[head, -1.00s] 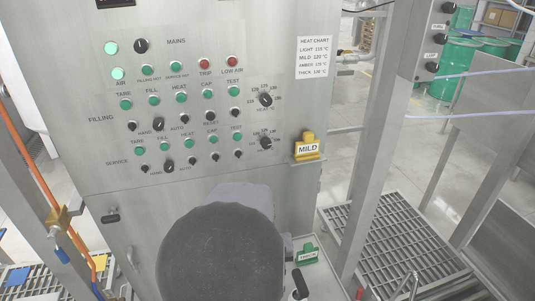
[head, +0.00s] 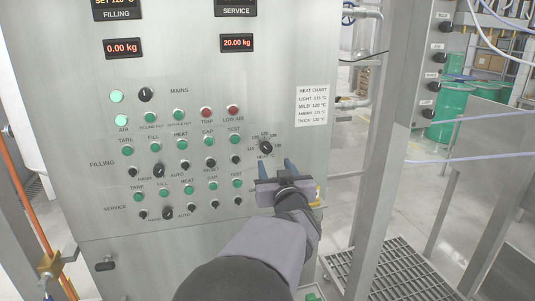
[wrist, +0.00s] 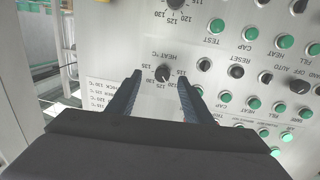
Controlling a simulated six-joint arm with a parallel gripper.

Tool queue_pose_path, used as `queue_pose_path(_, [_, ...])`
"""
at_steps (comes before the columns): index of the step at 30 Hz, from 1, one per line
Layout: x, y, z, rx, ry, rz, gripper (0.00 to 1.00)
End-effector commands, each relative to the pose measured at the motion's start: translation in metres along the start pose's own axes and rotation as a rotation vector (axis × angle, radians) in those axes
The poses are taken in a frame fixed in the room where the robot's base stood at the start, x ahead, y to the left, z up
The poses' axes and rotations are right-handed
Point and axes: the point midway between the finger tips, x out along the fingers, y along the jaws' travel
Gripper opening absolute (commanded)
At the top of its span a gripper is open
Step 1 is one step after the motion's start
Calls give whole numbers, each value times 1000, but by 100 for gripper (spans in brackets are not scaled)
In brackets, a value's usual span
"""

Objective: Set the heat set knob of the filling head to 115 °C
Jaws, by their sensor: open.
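The filling heat knob (head: 266,147) is a small black dial with a printed temperature scale, at the right of the FILLING rows. It also shows in the upside-down wrist view (wrist: 163,73), between my finger lines. Its exact pointer setting is too small to read. My gripper (head: 275,165) is open and empty, just below the knob in the head view, fingers pointing at the panel. In the wrist view its two dark ribbed fingers (wrist: 160,80) flank the knob without visibly touching it. The filling display (head: 115,3), cut by the top edge, appears to read SET 120 °C.
The service heat knob (wrist: 175,3) is at the wrist view's top edge; my gripper covers it in the head view. Green buttons and black switches (head: 210,162) lie left of the knob. A heat chart (head: 312,105) is at the right; its LIGHT line reads 115 °C. A steel post stands farther right.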

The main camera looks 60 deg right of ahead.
Motion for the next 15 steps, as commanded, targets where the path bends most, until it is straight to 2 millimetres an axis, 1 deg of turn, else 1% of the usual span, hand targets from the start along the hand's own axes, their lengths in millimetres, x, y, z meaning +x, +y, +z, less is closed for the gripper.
queue_pose_path(1, [0,-5,-7,31,27,-19,46])
queue_pose_path(3, [0,-8,-11,70,44,-32,46])
queue_pose_path(10, [1,-7,-11,99,41,-30,46])
queue_pose_path(15, [11,-7,-12,99,39,-30,46])
